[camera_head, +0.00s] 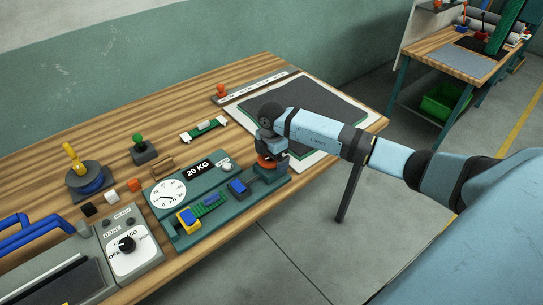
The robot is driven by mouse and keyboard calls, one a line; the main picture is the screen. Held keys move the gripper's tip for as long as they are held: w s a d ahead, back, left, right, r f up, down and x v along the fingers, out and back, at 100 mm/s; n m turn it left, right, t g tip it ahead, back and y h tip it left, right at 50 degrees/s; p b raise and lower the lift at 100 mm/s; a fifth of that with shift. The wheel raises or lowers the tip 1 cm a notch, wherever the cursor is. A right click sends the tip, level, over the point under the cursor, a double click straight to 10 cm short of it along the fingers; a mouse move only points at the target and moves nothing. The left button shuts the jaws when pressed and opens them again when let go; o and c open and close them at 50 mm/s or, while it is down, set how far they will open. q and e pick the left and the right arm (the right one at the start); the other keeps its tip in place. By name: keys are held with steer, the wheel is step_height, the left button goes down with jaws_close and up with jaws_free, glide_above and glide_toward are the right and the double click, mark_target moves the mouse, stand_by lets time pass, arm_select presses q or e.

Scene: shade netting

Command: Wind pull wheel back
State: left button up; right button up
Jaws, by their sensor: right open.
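The teal test bench (215,228) lies on the wooden table, with a white dial (167,197) and a "20 KG" plate (199,171). A yellow and blue clamp (188,220) and a blue clamp (238,187) sit on it, with a green strip (211,203) between them. An orange-red wheel (265,162), apparently the pull wheel, is at the bench's right end, partly hidden by my right gripper. My right gripper (270,153) is at the wheel, pointing down, its jaws open; I cannot tell whether they touch it. My left gripper is out of view.
A control box with a black knob (126,244) stands at the lower left. A yellow-handled tool (88,178), a green-knobbed block (143,148), small cubes (111,196) and a netting sample (204,130) lie behind the bench. A dark mat (330,100) lies beyond my right arm.

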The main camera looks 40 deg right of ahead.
steer(key=c, duration=0.8)
